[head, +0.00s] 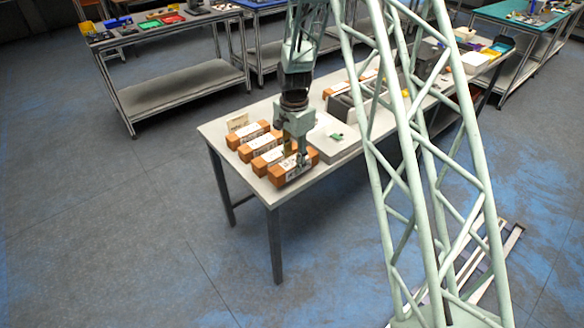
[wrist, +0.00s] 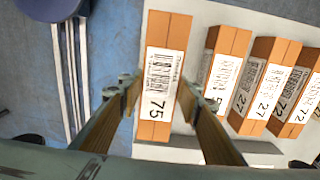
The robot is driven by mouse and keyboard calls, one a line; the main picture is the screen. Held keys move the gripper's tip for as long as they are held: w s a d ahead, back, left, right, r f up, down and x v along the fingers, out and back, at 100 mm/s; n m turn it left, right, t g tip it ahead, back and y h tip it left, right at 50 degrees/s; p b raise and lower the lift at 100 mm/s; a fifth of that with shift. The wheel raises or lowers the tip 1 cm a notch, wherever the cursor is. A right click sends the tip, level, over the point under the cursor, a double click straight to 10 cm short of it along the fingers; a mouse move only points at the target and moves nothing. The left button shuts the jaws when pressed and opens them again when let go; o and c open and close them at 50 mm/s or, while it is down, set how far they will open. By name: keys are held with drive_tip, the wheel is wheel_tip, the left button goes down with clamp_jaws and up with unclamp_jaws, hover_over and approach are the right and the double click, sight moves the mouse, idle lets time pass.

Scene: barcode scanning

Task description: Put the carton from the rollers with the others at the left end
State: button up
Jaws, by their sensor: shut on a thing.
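The carton in my gripper (head: 297,160) is orange-brown with a white label reading 75; it shows in the wrist view (wrist: 156,108) between my two fingers. In the head view this carton (head: 300,172) is at the front of the row at the table's left end, partly hidden by my gripper. My gripper is shut on it from above. Whether it fully rests on the tabletop I cannot tell. Other similar cartons (head: 247,134) lie side by side just behind it, and they show in the wrist view (wrist: 223,70) to its right, apart from it by a gap.
The white table (head: 215,128) has its left edge close to the cartons. A pale flat device (head: 333,138) with a green spot lies right of the row. More cartons (head: 336,89) lie farther back by a grey unit. My lattice column crosses the right of the head view.

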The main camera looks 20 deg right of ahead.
sight(292, 160)
drive_tip(key=shift+w, duration=0.1)
drive_tip(key=shift+w+a, duration=0.2)
drive_tip(key=shift+a+f, duration=0.1)
drive_tip(key=shift+f, duration=1.65)
drive_tip(key=shift+f+b, duration=0.15)
drive_tip(key=shift+b, duration=0.2)
drive_tip(key=o, duration=1.1)
wheel_tip(292, 160, up, 10)
drive_tip(key=shift+r+p, duration=0.25)
drive_tip(key=shift+p, duration=0.35)
drive_tip(key=shift+r, duration=0.9)
